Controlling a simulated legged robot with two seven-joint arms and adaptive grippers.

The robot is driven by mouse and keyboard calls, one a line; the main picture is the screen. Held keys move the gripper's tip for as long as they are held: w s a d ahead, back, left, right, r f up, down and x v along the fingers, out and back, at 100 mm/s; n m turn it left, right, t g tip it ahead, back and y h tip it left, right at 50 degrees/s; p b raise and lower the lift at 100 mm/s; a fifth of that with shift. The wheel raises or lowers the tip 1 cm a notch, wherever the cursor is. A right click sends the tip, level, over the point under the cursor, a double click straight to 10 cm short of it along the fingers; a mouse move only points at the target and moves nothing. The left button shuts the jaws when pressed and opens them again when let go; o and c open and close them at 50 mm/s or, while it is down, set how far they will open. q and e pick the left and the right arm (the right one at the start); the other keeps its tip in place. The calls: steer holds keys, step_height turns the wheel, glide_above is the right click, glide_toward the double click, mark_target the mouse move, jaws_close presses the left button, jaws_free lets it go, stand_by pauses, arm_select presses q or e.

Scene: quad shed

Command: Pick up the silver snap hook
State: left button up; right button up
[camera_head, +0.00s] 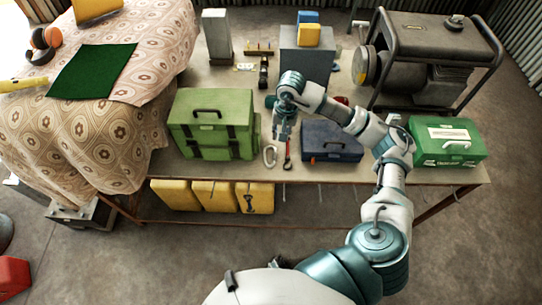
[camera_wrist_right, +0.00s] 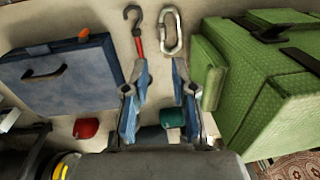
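The silver snap hook (camera_head: 270,156) lies on the workbench near its front edge, between the green case and the blue case. In the right wrist view the snap hook (camera_wrist_right: 170,32) is an oval ring just beyond my fingertips. Beside it lies a hook with a red shank (camera_head: 287,152), also seen in the right wrist view (camera_wrist_right: 138,38). My right gripper (camera_head: 282,133) is above the bench, just behind the snap hook in the head view. Its two fingers (camera_wrist_right: 156,85) are apart, with nothing held between them. My left gripper is not in view.
The green case (camera_head: 212,125) stands left of the snap hook and the dark blue case (camera_head: 332,142) right. A green toolbox (camera_head: 447,142) and a generator (camera_head: 430,60) are further right. Yellow containers (camera_head: 212,196) sit below the bench. A patterned cloth (camera_head: 90,150) covers the left table.

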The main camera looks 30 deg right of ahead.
glide_above(275, 159)
steer(key=f, duration=0.7)
steer(key=s+f, duration=0.1)
steer(key=f, duration=0.3)
steer(key=shift+a+p, duration=0.1)
steer(key=shift+p, duration=0.3)
steer(key=f, duration=0.5)
steer(key=shift+w+f+p, duration=0.1)
steer(key=shift+w+p, duration=0.3)
steer(key=shift+f, duration=0.15)
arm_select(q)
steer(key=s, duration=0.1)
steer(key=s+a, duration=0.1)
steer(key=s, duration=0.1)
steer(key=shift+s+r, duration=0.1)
arm_select(e)
jaws_close()
